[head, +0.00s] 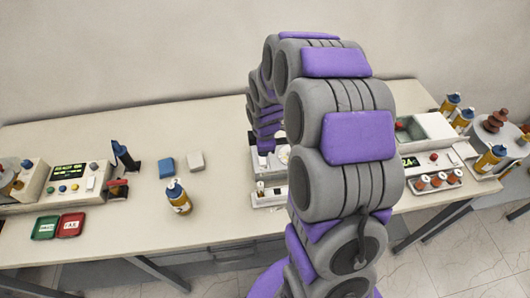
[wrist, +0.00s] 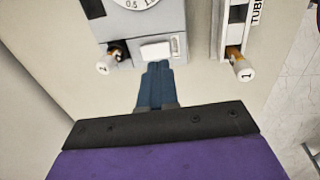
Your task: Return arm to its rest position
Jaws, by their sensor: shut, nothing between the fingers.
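My purple and grey arm (head: 345,135) arches up over the table in the head view and bends down at its far end. My gripper (wrist: 157,68) shows in the wrist view with its two dark blue fingers together and nothing between them. The fingertips are just below a white button (wrist: 156,50) on a grey box (wrist: 150,20) with a dial. I cannot tell whether they touch it. In the head view, the gripper is over a white device near the middle of the table, partly hidden by the arm.
More bottles and a tray stand at right. Space above the table's left half is free.

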